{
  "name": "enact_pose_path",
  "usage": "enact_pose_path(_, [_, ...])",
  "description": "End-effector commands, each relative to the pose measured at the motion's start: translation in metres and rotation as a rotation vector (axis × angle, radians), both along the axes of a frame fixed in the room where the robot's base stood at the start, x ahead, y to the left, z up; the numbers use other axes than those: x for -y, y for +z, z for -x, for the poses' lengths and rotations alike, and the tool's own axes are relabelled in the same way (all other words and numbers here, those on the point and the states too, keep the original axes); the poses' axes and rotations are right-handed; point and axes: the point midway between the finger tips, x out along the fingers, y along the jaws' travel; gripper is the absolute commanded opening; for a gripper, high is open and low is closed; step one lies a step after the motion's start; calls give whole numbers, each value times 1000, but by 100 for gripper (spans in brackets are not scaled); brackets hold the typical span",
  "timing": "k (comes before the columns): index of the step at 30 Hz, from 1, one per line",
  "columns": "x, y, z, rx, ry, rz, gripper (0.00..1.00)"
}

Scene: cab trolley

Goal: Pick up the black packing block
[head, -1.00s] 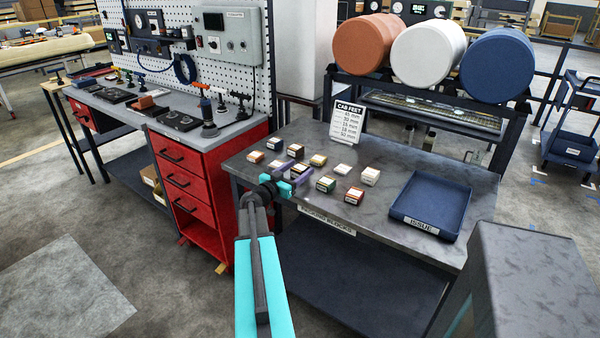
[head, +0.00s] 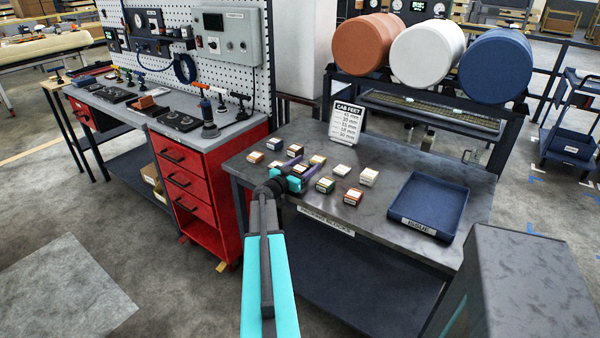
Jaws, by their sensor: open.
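Several small packing blocks with pale labelled tops stand in loose rows on the dark grey bench (head: 375,237). Their sides show brown, red, green, white and dark colours. One dark-sided block (head: 295,151) stands in the back row; I cannot tell whether it is black or navy. My gripper (head: 299,176), cyan with purple fingers, is open over the left-middle of the blocks. It hides part of the bench and perhaps a block there, so I cannot tell what lies between its fingers. A green block (head: 326,185) stands just right of it.
A blue tray (head: 428,205) labelled ISSUE sits at the bench's right side. A cab feet sign (head: 347,119) stands at the back. Large orange, white and blue rolls (head: 496,66) rest on a rack behind. A red drawer unit (head: 190,190) stands left.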

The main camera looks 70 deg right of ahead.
Motion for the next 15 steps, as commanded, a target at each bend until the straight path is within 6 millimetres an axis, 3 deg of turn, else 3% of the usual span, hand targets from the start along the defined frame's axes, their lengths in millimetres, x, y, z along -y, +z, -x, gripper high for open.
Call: enact_pose_path(15, [-1, 0, -1, 0, 1, 0, 61])
